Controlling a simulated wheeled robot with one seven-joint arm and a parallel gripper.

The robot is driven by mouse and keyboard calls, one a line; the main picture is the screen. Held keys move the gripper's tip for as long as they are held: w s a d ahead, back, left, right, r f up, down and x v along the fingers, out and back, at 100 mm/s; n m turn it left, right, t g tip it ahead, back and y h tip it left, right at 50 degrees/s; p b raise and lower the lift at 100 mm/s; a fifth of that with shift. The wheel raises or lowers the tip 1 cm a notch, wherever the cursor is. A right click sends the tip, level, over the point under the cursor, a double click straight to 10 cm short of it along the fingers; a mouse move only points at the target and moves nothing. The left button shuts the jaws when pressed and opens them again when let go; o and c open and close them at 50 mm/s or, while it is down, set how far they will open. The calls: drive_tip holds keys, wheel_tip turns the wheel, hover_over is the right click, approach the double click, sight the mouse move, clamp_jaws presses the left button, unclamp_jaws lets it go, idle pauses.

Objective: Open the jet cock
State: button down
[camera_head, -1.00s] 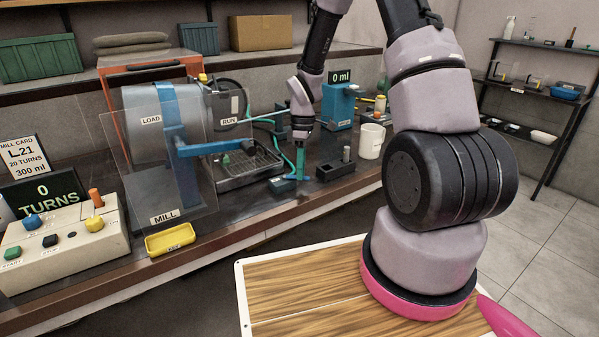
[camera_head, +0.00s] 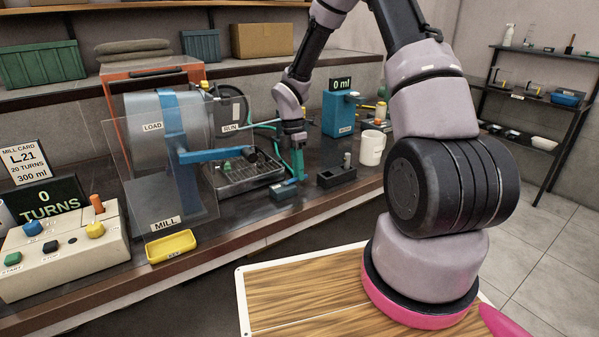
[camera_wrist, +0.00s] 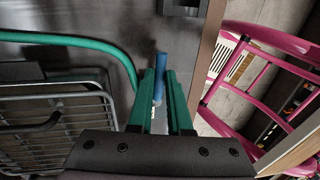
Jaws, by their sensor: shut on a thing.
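The jet cock is a small dark block (camera_head: 280,193) near the front edge of the bench, with a blue lever (camera_head: 291,182) on it. My gripper (camera_head: 299,178) points down at the lever from above. In the wrist view the green fingers stand on either side of the blue lever (camera_wrist: 160,70) and are shut on it, with its tip showing beyond them. A green hose (camera_wrist: 85,42) curves beside the fingers. The cock's body is mostly hidden in the wrist view, so how far the lever is turned cannot be told.
A wire-rack tray (camera_head: 240,180) lies left of my gripper. A dark holder block (camera_head: 336,177) and a white mug (camera_head: 371,148) stand to the right. The blue 0 ml unit (camera_head: 340,115) is behind. The mill with its clear guard (camera_head: 155,185) is further left.

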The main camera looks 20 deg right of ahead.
drive_tip(key=shift+w+n, duration=0.1)
drive_tip(key=shift+n, duration=0.2)
drive_tip(key=c, duration=0.8)
unclamp_jaws()
drive_tip(key=shift+c, duration=0.2)
wheel_tip(320, 180, up, 11)
drive_tip(key=w, duration=0.2)
drive_tip(key=shift+a+f, duration=0.2)
drive_tip(key=shift+a, duration=0.2)
